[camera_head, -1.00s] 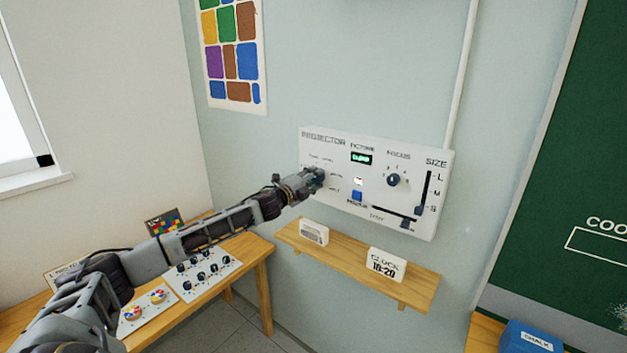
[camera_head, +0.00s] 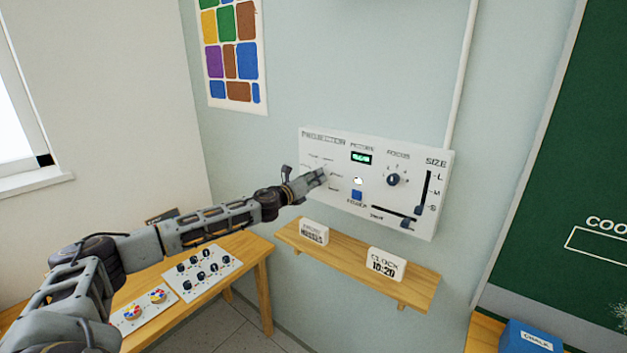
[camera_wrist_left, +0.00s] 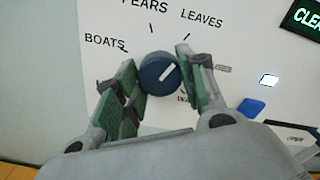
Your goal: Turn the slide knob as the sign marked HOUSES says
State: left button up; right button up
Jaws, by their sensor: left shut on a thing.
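The white projector panel (camera_head: 330,205) is on the wall. Its slide knob (camera_wrist_left: 160,73) is round and dark blue in the left wrist view, and its white pointer line aims up and right, roughly towards the LEAVES mark. BOATS and PEARS are readable to the left and above; other labels are partly hidden or too small. My left gripper (camera_head: 320,176) is shut on the knob, one green-padded finger at each side (camera_wrist_left: 160,80). It hides the knob in the head view. The small white sign (camera_head: 314,232) on the shelf appears to read HOUSES below a smaller line.
The panel has a focus knob (camera_head: 393,179), sliders, a blue button (camera_head: 356,195) and a green-lit display (camera_head: 361,158). A table with control boards stands at left.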

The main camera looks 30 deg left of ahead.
pick_arm(q)
jog(key=m, duration=0.5)
jog(key=shift+m, duration=0.3)
jog(key=shift+f+m, duration=0.15)
jog(key=shift+m, duration=1.95)
jog(key=o, duration=1.1)
jog(key=shift+c, duration=0.2)
jog(key=shift+s, duration=0.1)
jog(key=s+a, duration=0.1)
jog(key=s, duration=1)
jog(key=shift+s, duration=0.35)
